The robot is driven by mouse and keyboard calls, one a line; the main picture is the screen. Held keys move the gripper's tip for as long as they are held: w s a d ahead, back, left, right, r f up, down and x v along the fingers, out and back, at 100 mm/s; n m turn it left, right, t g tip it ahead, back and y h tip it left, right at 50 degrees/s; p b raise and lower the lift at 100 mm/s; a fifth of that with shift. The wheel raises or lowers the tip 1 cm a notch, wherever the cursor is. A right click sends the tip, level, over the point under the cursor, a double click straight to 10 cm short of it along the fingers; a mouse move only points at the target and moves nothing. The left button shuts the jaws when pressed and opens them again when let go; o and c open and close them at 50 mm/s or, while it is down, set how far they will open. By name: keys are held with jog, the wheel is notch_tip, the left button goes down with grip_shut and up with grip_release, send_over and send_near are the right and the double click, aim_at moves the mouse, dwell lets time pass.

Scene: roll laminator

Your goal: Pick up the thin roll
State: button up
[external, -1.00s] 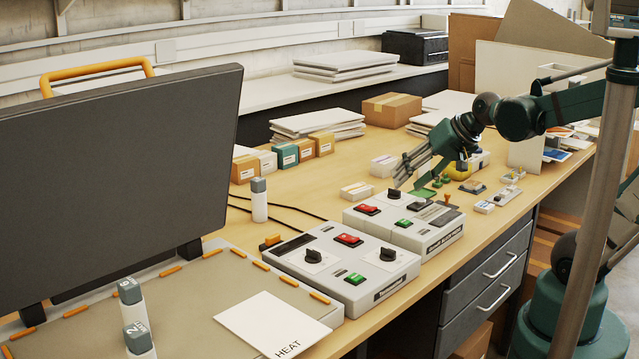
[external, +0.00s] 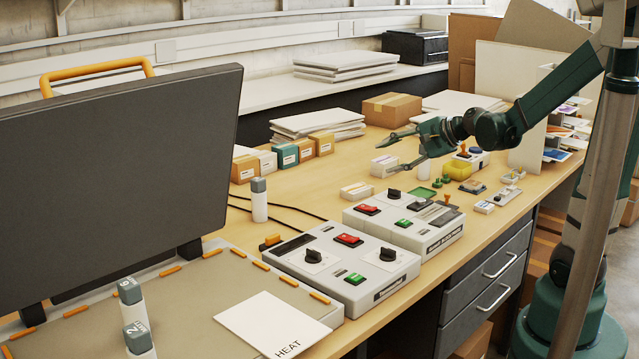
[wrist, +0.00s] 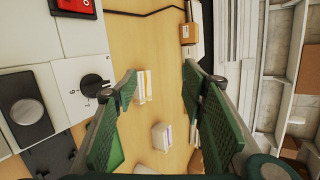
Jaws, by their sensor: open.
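I cannot make out for certain which thing is the thin roll. A small white upright piece (external: 424,170), possibly a cylinder, stands just below my gripper, partly hidden by it. A white bottle-like cylinder with a grey cap (external: 259,200) stands left of the control boxes.
Two control boxes (external: 345,262) with knobs and red and green switches stand in front of my gripper. Small cartons (external: 285,155) and a stack of sheets (external: 318,124) lie beyond. A dark panel (external: 120,175) stands at left. Bare tabletop (external: 300,185) lies left of my gripper.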

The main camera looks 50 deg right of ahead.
jog(key=w+d+f+m+t+h+b, duration=0.1)
jog(key=d+f+m+t+h, duration=0.1)
jog(key=d+m, duration=0.7)
jog(key=w+d+f+m+t+h+b, duration=0.1)
jog(key=d+f+m+t+h, duration=0.2)
jog(key=d+m, duration=0.7)
jog(key=d+f+t, duration=0.1)
jog(key=d+f, duration=0.1)
jog(key=d, duration=1.4)
jog(key=shift+w+d+f+m, duration=0.15)
jog(key=shift+w+m, duration=0.15)
jog(key=shift+w, duration=0.1)
jog(key=shift+w+d, duration=0.2)
jog(key=shift+w, duration=1.1)
jog(key=shift+w+d+b, duration=0.25)
jog(key=shift+w+b, duration=0.2)
jog(key=shift+w, duration=0.85)
jog(key=shift+w+d+b, duration=0.25)
jog(key=shift+w+b, duration=0.15)
jog(key=shift+w, duration=0.85)
